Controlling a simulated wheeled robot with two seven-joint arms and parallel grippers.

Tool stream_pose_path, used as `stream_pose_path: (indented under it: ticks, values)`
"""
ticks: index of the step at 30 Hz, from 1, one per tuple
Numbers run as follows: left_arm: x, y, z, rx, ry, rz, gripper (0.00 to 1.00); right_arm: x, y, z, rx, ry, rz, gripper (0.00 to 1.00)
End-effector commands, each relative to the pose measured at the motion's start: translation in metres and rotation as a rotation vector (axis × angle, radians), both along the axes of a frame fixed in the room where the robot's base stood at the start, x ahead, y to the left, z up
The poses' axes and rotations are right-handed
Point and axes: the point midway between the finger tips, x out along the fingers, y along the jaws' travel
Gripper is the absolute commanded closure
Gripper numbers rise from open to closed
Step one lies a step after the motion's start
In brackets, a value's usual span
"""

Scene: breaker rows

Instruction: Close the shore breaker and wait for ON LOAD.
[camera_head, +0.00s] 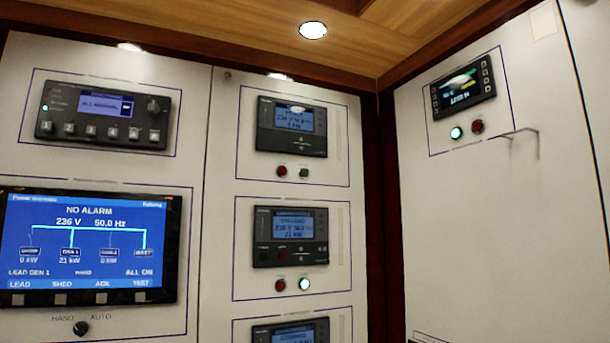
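No breaker label is readable as shore. A large blue screen (88,245) at lower left reads NO ALARM, 236 V, 50.0 Hz, with GEN 1 at 21 kW and two other sources at 0 kW. The upper middle controller (292,127) shows about 0 kW; below it are a red button (282,171) and a dark unlit button (304,173). The middle controller (290,237) shows 21 kW; below it are a red button (280,286) and a lit green button (305,284). Neither of my grippers is in view.
An alarm unit (103,116) with numbered keys sits upper left. A HAND/AUTO knob (81,328) is below the screen. The right wall has a small display (463,93), a lit green button (456,133), a red button (477,126) and a protruding handle (522,132). A third controller (290,334) is cut off below.

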Motion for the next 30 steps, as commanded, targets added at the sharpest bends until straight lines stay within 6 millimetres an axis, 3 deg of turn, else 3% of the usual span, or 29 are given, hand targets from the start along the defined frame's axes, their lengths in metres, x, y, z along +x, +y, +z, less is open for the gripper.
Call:
stream_pose_path:
  ticks: [30]
  values:
    - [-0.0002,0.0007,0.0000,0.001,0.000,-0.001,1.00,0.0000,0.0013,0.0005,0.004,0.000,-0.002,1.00]
